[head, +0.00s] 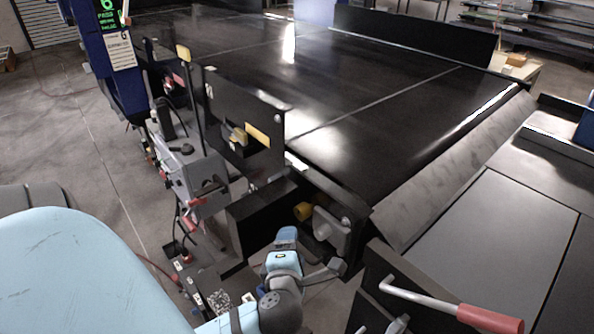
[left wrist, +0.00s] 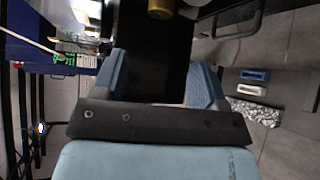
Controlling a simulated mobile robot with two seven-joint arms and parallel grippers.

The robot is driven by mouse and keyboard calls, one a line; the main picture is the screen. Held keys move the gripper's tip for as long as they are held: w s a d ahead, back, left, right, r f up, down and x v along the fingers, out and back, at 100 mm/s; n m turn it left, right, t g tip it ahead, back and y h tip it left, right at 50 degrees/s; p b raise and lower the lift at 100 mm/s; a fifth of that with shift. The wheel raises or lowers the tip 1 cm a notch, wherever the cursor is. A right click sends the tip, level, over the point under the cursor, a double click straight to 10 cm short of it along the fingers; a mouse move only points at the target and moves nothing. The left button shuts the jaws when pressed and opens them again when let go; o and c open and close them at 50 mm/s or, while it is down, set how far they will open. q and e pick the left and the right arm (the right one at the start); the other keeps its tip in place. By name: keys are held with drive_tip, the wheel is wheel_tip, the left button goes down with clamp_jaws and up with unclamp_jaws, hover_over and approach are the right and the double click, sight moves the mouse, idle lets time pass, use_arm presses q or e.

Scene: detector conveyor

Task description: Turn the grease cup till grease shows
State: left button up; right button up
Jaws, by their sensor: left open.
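The grease cup is a small brass-yellow cap (head: 303,211) on the side of the dark bearing housing at the conveyor's near corner. It also shows at the top edge of the left wrist view (left wrist: 160,8), partly cut off by the frame. My left gripper (head: 287,236) is just below and slightly left of the cup in the head view, apart from it. In the left wrist view its two blue fingers (left wrist: 161,70) stand apart with nothing held between them. The cup lies beyond the fingertips. No grease is visible at this size. My right gripper is not in view.
A grey bearing block (head: 331,232) sits right beside the cup. A bent lever with a red grip (head: 490,318) is at lower right. A grey valve box (head: 195,178) with levers stands to the left. The wide black belt (head: 380,90) lies behind.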

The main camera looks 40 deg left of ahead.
sight(298, 214)
use_arm(q)
drive_tip(key=p+x, duration=0.2)
drive_tip(key=x, duration=0.9)
drive_tip(key=shift+w, duration=0.1)
drive_tip(key=shift+w+a+f, duration=0.1)
drive_tip(key=shift+w+a, duration=0.2)
drive_tip(key=shift+w, duration=0.05)
drive_tip(key=c, duration=0.7)
drive_tip(key=shift+c, duration=1.1)
